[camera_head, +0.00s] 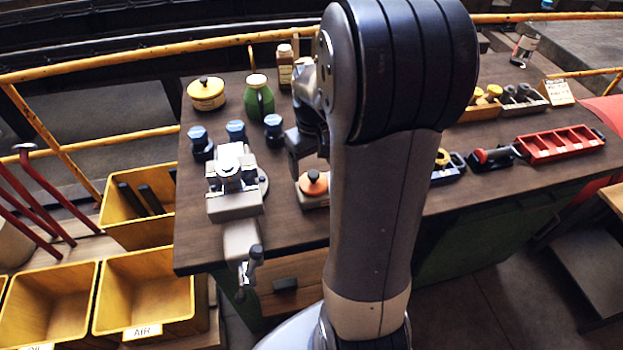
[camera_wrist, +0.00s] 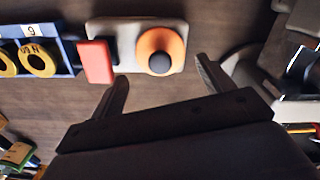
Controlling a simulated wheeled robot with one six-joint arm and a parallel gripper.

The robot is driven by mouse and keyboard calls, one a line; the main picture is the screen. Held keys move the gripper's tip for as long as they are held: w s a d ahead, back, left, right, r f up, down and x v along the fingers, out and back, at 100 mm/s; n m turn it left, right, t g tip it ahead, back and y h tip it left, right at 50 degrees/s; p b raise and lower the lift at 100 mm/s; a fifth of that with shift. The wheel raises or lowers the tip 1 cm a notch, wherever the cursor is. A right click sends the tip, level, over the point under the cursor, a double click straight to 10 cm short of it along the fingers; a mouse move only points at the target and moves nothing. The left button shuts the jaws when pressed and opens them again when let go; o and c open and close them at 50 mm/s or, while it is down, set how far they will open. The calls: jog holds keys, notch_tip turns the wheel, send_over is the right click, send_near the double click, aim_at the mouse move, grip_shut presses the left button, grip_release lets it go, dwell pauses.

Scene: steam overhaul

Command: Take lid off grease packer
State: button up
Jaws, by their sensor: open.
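An orange round lid (camera_wrist: 146,43) with a dark knob sits on a grey-white base plate (camera_wrist: 112,27) in the wrist view, a red block (camera_wrist: 96,62) beside it. I take this for the grease packer. It also shows in the head view, its orange top (camera_head: 314,186) next to my arm and its base partly hidden. My gripper (camera_wrist: 162,72) is open and empty. Its two fingers point toward the lid, apart from it in the picture; the height gap is hard to tell. In the head view my gripper (camera_head: 302,148) is just above and behind the packer.
A vice (camera_head: 232,203) stands left of the packer, with several blue-capped jars (camera_head: 236,131) behind. A yellow lidded tin (camera_head: 206,94) and a green can (camera_head: 258,102) stand farther back. A blue tray (camera_wrist: 66,48) holds yellow rings. A red tray (camera_head: 560,146) lies far right.

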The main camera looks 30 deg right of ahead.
aim_at(312, 172)
jog(key=shift+f, duration=2.25)
jog(key=c, duration=0.8)
